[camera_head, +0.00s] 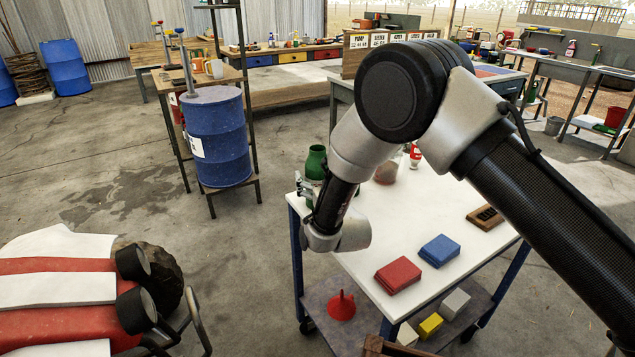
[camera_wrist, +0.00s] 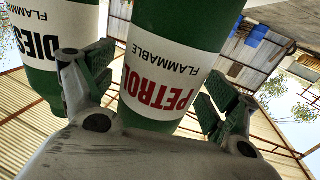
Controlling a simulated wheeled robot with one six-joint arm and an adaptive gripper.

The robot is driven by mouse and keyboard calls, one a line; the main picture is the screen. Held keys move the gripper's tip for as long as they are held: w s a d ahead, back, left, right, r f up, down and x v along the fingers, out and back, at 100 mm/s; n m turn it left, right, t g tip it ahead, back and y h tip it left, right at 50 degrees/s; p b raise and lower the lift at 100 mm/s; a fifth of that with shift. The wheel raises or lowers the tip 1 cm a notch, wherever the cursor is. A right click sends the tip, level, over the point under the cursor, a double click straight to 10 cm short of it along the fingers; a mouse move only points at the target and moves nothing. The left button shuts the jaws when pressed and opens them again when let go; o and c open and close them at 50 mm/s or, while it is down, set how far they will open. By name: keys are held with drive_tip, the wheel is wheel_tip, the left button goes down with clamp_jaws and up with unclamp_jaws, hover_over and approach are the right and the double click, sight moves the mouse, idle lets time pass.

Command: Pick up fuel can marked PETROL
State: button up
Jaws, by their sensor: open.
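In the wrist view the green fuel can marked PETROL (camera_wrist: 158,118), with a white label and red letters, stands between the two fingers of my gripper (camera_wrist: 152,88). The fingers are spread on either side of it, and I see no clear grip. A second green can marked DIESEL (camera_wrist: 42,92), partly cut off, is beside the left finger. In the head view a green can (camera_head: 316,160) shows at the left edge of the white-topped cart, beside my gripper (camera_head: 306,186). My arm hides part of it, and its marking cannot be read there.
The cart top (camera_head: 355,262) also holds a red block (camera_head: 398,274), a blue block (camera_head: 439,250), a brown block (camera_head: 485,217) and a red-and-white bottle (camera_head: 415,156). A red funnel (camera_head: 342,306) is on the lower shelf. A blue drum (camera_head: 220,140) stands at the left.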

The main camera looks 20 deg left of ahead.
drive_tip(key=shift+w+a, duration=0.15)
drive_tip(key=shift+w, duration=0.1)
drive_tip(key=c, duration=1.4)
drive_tip(key=shift+o, duration=0.2)
